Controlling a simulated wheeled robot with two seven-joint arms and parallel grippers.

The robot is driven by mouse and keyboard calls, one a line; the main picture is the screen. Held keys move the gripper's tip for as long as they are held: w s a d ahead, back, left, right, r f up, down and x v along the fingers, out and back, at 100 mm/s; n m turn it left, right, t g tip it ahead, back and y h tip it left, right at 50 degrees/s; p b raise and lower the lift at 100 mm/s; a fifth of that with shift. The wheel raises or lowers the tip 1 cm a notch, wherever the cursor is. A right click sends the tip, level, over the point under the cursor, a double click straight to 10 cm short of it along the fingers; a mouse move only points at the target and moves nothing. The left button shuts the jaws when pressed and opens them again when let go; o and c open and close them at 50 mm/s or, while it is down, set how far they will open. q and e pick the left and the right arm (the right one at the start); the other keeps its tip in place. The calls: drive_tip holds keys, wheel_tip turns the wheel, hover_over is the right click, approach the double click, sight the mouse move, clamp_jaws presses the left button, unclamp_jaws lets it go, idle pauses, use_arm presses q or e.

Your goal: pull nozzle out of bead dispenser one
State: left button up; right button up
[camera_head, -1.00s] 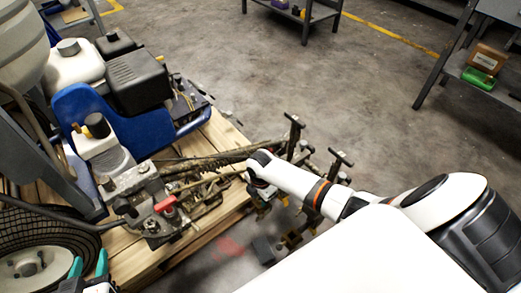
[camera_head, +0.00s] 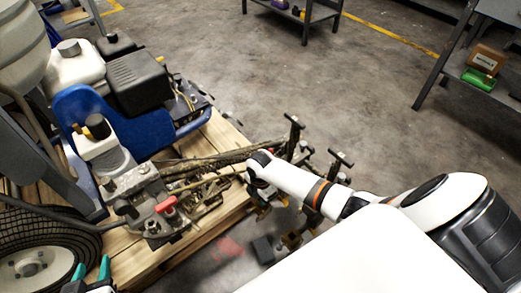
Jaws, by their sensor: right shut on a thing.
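The line striper (camera_head: 165,205) stands on a wooden pallet, with its dirty metal arm and T-handled clamps reaching right. The bead dispensers are among the dark parts at the end of this arm; I cannot single out dispenser one. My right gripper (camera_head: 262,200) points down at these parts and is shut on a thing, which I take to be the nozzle. My own wrist hides most of the hold, so I cannot tell how far the nozzle sits in the dispenser. My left gripper (camera_head: 91,269), with teal fingertips, is open and empty at the bottom left, near the wheel.
The striper's blue frame (camera_head: 75,105), black engine box (camera_head: 138,78) and wheel (camera_head: 35,262) fill the left side. The wooden pallet (camera_head: 130,265) lies under it. A grey shelf with a cardboard box (camera_head: 487,60) and green case (camera_head: 478,80) stands right.

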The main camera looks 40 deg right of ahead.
use_arm(q)
drive_tip(key=shift+s+a+f+g+y, duration=0.35)
drive_tip(key=shift+s+f+g, duration=0.2)
drive_tip(key=shift+f+g, duration=0.15)
use_arm(e)
drive_tip(key=shift+r, duration=0.25)
use_arm(q)
drive_tip(key=shift+s+a+f+g+p, duration=0.25)
drive_tip(key=shift+s+f+g+p, duration=0.25)
drive_tip(key=shift+s, duration=0.2)
use_arm(e)
drive_tip(key=shift+r, duration=0.15)
use_arm(q)
drive_tip(key=shift+f, duration=0.1)
drive_tip(key=shift+s+a+f+g, duration=0.1)
drive_tip(key=shift+s+f+g, duration=0.1)
drive_tip(key=shift+s+g, duration=0.1)
drive_tip(key=shift+s+a+f+g, duration=0.15)
drive_tip(key=shift+s+f+g, duration=0.05)
drive_tip(key=shift+s+g, duration=0.15)
use_arm(e)
drive_tip(key=shift+r, duration=0.1)
